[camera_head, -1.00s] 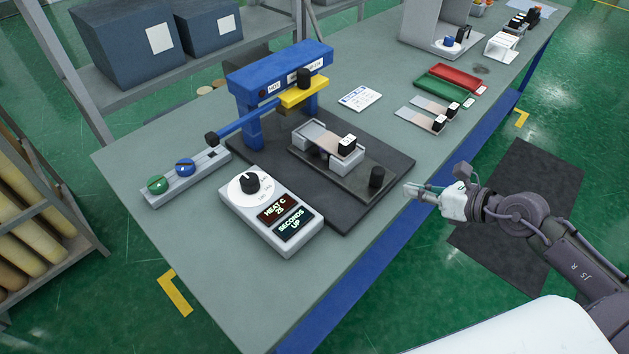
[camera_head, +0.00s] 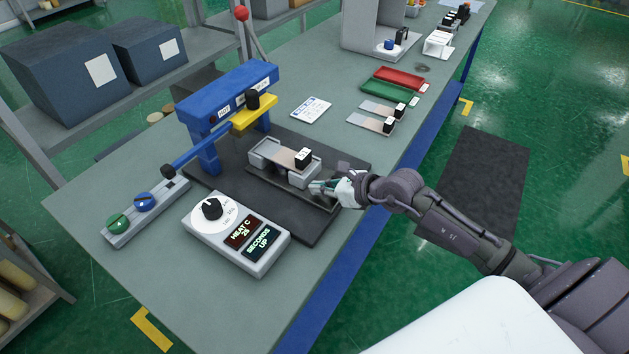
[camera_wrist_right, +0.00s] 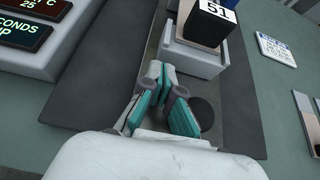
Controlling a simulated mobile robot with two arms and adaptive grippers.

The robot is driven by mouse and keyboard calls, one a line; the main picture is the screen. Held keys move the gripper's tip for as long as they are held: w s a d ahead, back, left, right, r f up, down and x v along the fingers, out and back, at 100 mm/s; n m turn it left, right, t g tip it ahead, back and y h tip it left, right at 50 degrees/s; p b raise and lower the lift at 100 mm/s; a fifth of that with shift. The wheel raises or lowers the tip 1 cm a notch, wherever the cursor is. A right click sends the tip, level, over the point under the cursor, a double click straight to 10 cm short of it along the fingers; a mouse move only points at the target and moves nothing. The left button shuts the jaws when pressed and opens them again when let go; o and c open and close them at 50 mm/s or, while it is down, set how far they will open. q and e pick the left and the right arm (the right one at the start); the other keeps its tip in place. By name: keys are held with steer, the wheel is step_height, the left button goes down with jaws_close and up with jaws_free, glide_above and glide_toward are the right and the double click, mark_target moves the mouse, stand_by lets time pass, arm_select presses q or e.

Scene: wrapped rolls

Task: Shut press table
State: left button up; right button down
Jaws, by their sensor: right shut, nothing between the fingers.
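The press table (camera_head: 302,196) is a dark grey slide on the black base plate, drawn out toward my side from under the blue press (camera_head: 195,103). It bears a pale block fixture (camera_head: 262,160) with a flat piece and a black block labelled 51 (camera_head: 303,157). My right gripper (camera_head: 316,187) is shut and empty, over the table's near end. In the right wrist view its teal-padded fingers (camera_wrist_right: 160,75) are low over the table, just left of its round black knob (camera_wrist_right: 202,112). The gripper hides that knob in the head view. My left gripper is out of view.
A control box (camera_head: 236,231) reads heat 25 and seconds UP, left of the table. Red (camera_head: 393,80) and green trays lie farther back.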

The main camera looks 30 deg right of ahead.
mark_target(263, 163)
steer(key=shift+w+a, duration=0.45)
steer(key=shift+w, duration=0.15)
steer(key=w+a+b, duration=0.1)
steer(key=w+a, duration=0.1)
steer(key=w, duration=0.1)
steer(key=w+a+b, duration=0.1)
steer(key=w+a, duration=0.1)
steer(key=w, duration=0.2)
steer(key=w+a+b, duration=0.1)
steer(key=w+a, duration=0.1)
steer(key=w, duration=0.2)
steer(key=shift+w+a+f, duration=0.1)
steer(key=shift+w+a, duration=0.05)
steer(key=shift+a, duration=0.1)
steer(key=shift+r, duration=0.35)
